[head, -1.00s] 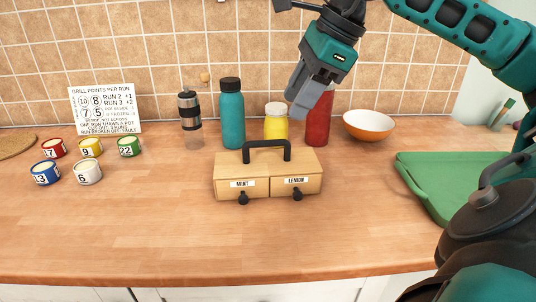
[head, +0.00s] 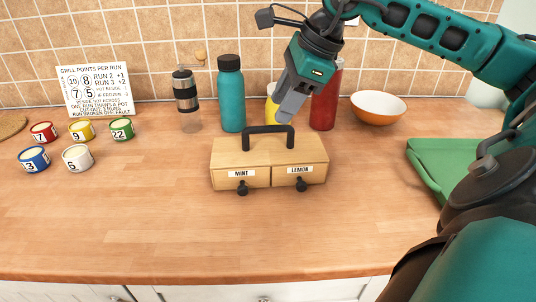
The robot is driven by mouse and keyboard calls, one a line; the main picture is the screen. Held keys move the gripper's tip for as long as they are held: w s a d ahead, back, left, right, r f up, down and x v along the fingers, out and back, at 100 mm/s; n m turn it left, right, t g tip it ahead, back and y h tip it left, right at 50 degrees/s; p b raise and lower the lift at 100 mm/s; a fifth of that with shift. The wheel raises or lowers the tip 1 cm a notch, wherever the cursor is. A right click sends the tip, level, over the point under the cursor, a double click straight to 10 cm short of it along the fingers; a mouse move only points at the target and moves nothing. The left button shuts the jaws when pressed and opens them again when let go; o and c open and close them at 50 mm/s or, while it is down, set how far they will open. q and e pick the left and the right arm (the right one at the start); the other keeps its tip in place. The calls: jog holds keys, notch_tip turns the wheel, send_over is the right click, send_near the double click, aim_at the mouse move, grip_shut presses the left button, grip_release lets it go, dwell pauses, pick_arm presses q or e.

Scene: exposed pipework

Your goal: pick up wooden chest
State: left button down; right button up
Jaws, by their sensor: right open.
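The wooden chest (head: 235,152) stands on the counter near the middle of the head view. It has a black arched handle (head: 268,131) on top and two drawers with black knobs, labelled MINT and LEMON. My right gripper (head: 290,108) comes in from the upper right. It is open and points down, above the back right part of the chest and close to the handle. I see no contact between them, and its fingers partly overlap in this view. My left gripper is not in view.
Behind the chest stand a teal bottle (head: 231,95), a yellow jar (head: 271,105), a red bottle (head: 325,98) and a grinder (head: 187,92). An orange bowl (head: 378,109) and green tray (head: 428,165) are right. Several numbered pots (head: 78,157) are left. The front counter is clear.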

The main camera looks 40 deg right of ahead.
aim_at(270, 126)
jog(key=x, duration=0.5)
jog(key=shift+f, duration=0.1)
grip_shut()
dwell(1.2)
